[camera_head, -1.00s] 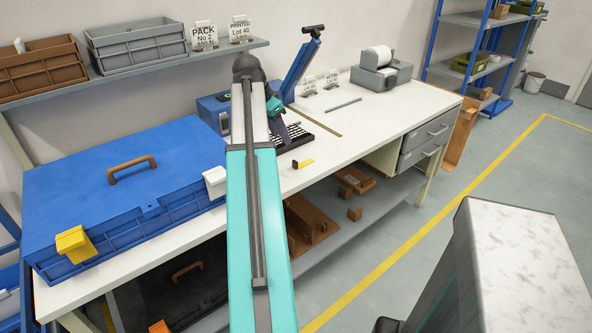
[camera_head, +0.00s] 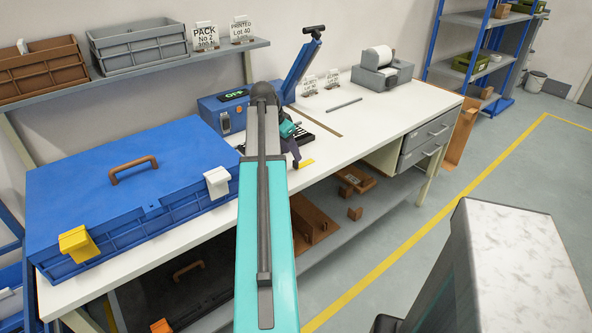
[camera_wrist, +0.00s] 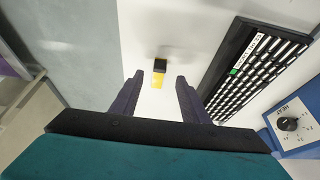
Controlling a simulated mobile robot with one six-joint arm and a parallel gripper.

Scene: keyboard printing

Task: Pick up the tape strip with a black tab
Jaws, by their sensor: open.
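The tape strip (camera_wrist: 158,80) is yellow with a black tab (camera_wrist: 160,65) at one end. In the wrist view it lies on the white table (camera_wrist: 160,22), ahead of my gripper (camera_wrist: 158,80) and centred between its two dark fingers. The fingers are apart and nothing is held. In the head view the yellow strip (camera_head: 306,163) shows just right of my gripper (camera_head: 295,158), near the table's front edge. The black tab is hidden or too small to tell there.
A black keyboard (camera_wrist: 258,65) lies right of the strip in the wrist view. A blue press (camera_head: 224,108) marked OFF stands behind my arm. A large blue case (camera_head: 120,190) fills the left of the table. A grey label printer (camera_head: 382,72) stands at the back right.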

